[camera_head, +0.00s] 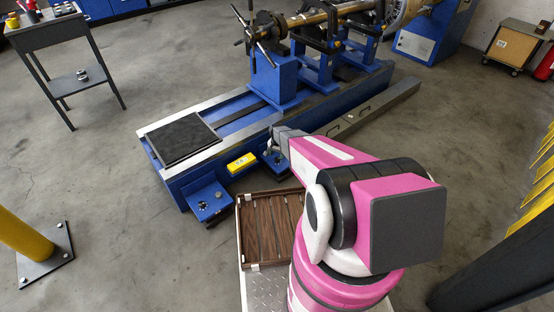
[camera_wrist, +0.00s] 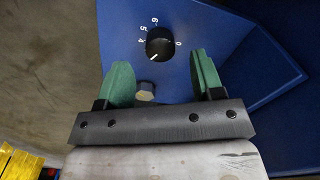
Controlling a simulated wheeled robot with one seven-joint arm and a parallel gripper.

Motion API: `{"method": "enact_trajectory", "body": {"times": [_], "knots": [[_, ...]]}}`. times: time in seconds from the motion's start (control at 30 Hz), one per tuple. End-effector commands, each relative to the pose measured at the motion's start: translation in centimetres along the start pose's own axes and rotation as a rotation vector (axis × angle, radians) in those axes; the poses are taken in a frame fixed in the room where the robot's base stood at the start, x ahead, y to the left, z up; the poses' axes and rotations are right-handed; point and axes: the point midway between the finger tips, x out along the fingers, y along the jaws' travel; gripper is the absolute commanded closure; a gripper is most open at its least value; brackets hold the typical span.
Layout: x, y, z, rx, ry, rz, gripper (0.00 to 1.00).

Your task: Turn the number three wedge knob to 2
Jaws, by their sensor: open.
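A black round knob (camera_wrist: 160,42) with a pale pointer line sits on a blue wedge plate (camera_wrist: 230,45) in the wrist view. White figures 0, 4, 5 and 6 show around it. The pointer aims to the lower left, past the 4; no figure is readable there. My gripper (camera_wrist: 161,60) is open, its green fingers to the lower left and lower right of the knob, not visibly touching it. A hex bolt head (camera_wrist: 146,91) shows between the fingers. In the head view, my gripper (camera_head: 272,150) is over the right front wedge (camera_head: 277,164), largely covering it.
Another blue wedge (camera_head: 209,201) with a knob stands to the left. A yellow label (camera_head: 241,162) is on the blue machine bed (camera_head: 187,180) between them. A wooden slatted tray (camera_head: 249,253) lies close in front. A long grey beam (camera_head: 368,108) extends behind my arm.

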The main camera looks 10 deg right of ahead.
Motion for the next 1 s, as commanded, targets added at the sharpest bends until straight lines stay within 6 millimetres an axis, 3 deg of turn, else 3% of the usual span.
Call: {"method": "enact_trajectory", "body": {"times": [0.2,0.53,0.57,0.7,1.0], "knots": [[3.2,-0.1,-0.1,0.000,0.000,0.000,0.39],[3.8,0.0,0.0,-0.001,0.001,0.000,0.39],[3.8,0.0,0.0,-0.001,0.001,0.000,0.42],[3.8,0.0,0.0,-0.001,0.001,0.000,0.88],[3.8,0.0,0.0,-0.019,0.000,-0.001,0.88]]}}
